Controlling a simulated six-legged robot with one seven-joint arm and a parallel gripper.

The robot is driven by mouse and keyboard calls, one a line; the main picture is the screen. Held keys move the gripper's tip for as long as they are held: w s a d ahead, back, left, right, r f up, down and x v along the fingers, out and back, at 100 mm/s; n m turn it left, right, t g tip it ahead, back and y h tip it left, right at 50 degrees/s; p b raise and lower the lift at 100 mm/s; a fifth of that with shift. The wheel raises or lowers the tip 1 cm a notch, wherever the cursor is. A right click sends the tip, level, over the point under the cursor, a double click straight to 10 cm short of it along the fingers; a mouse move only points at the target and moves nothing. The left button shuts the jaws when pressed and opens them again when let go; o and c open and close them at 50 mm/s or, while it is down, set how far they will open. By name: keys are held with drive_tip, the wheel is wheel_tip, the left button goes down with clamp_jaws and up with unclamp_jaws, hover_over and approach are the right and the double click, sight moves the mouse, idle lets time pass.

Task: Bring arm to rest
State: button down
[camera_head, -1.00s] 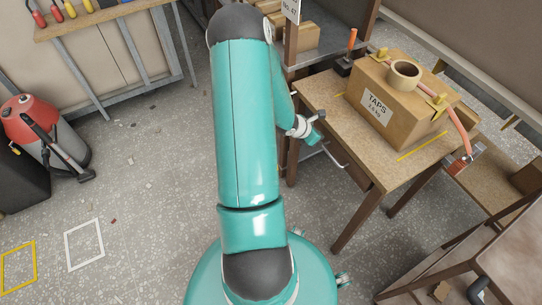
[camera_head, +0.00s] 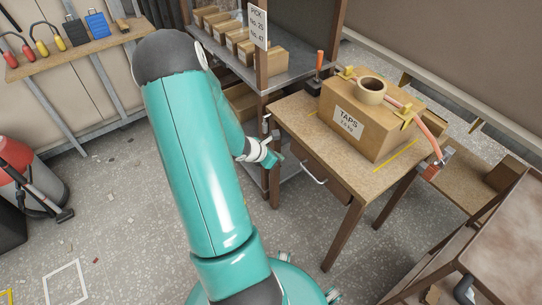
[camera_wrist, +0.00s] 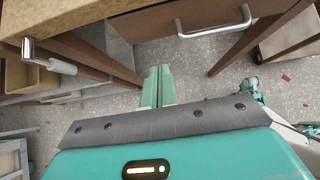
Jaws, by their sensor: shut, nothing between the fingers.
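My teal arm (camera_head: 195,160) is folded, with its upper part rising in front of the body camera and the forearm hanging down behind it. My gripper (camera_head: 277,161) is at the left side of the wooden table (camera_head: 285,105), near the drawer handle. In the wrist view, its two pale green fingers (camera_wrist: 159,73) lie side by side, shut, with nothing between them. They point toward the floor beneath the table edge, apart from the drawer handle (camera_wrist: 213,30).
A TAPS box (camera_head: 370,115) with a tape roll (camera_head: 371,91) stands on the table. Shelves with cartons (camera_head: 262,62) stand behind. A red vacuum cleaner (camera_head: 18,165) is at the left.

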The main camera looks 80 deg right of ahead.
drive_tip(key=v, duration=0.3)
drive_tip(key=shift+w+a+r, duration=0.15)
drive_tip(key=shift+w+r, duration=0.05)
drive_tip(key=shift+w, duration=0.05)
drive_tip(key=w+a+r+m+t, duration=0.6)
drive_tip(key=w+a+r+m, duration=0.1)
drive_tip(key=w+a+r, duration=1.2)
drive_tip(key=a+r+m+t+y, duration=0.1)
drive_tip(key=a+r, duration=0.4)
drive_tip(key=a, duration=0.9)
drive_tip(key=a+r+m+t+y, duration=0.1)
drive_tip(key=a+r+t+y, duration=0.3)
drive_tip(key=a, duration=1)
wheel_tip(320, 180, up, 2)
drive_tip(key=shift+w+a+r+m+t+y, duration=0.15)
drive_tip(key=shift+w+a+m+t+y, duration=0.2)
drive_tip(key=shift+y, duration=0.55)
